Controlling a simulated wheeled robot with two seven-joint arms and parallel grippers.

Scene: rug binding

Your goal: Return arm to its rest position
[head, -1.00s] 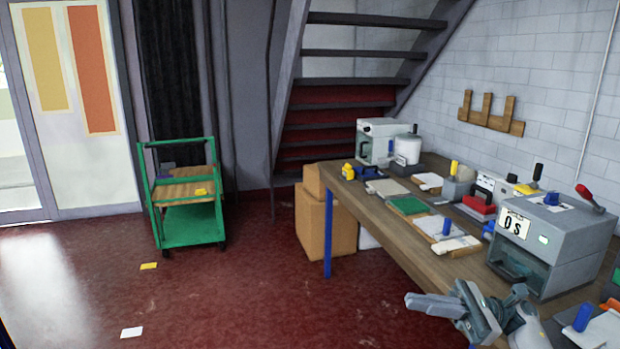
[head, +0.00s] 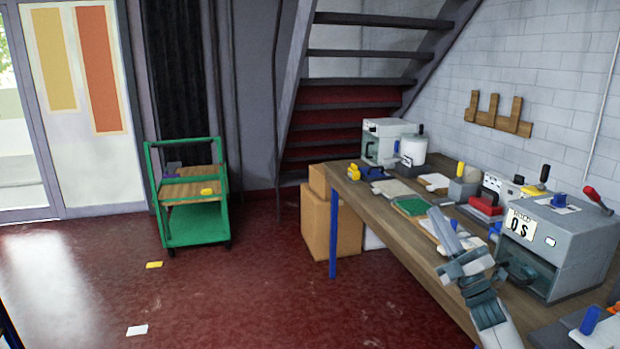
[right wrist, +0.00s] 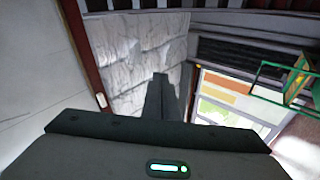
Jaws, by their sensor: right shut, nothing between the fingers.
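My right gripper (head: 443,232) is raised in front of the long wooden workbench (head: 385,232) at the lower right of the head view. Its fingers point up and to the left, are shut together, and hold nothing. The shut fingers also show in the right wrist view (right wrist: 160,85), with the stone-like wall surface and the doorway behind them. My left gripper is not in view.
The bench bears a grey machine (head: 565,235) reading "0 s", a green mat (head: 411,206) and several small tools. A green cart (head: 193,226) stands left of the bench. Cardboard boxes (head: 332,225) sit by the bench end. The red floor between is mostly clear.

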